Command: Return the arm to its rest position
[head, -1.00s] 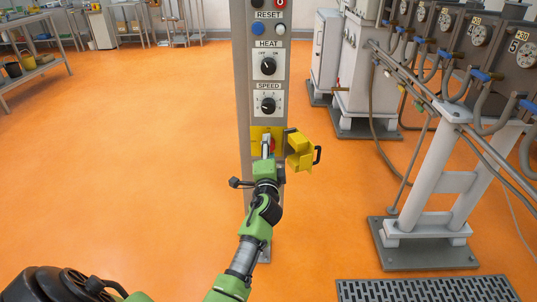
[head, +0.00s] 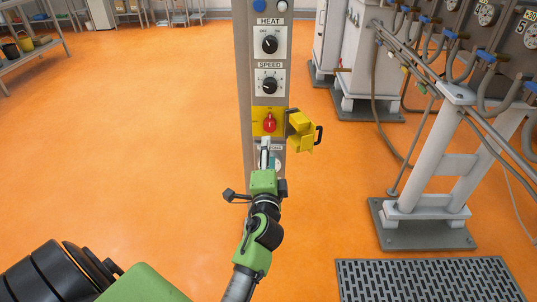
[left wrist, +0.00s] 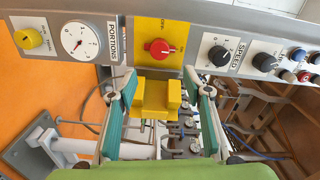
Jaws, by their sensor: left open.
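My left gripper (head: 264,155) is in front of the grey control column (head: 245,110), just below the red rotary switch (head: 269,123) on its yellow plate. In the left wrist view the gripper's two teal fingers (left wrist: 160,95) are spread apart with nothing held between them. The red switch (left wrist: 160,48) shows there beyond the fingertips, apart from them. A yellow hinged cover (head: 301,133) with a black handle stands swung open to the right of the switch; it also shows in the left wrist view (left wrist: 157,97). My right gripper is not in view.
The column carries a HEAT knob (head: 270,45), a SPEED knob (head: 269,85) and a PORTIONS dial (left wrist: 80,43). Grey machinery on a white stand (head: 430,165) is at the right, with a floor grate (head: 430,279) below.

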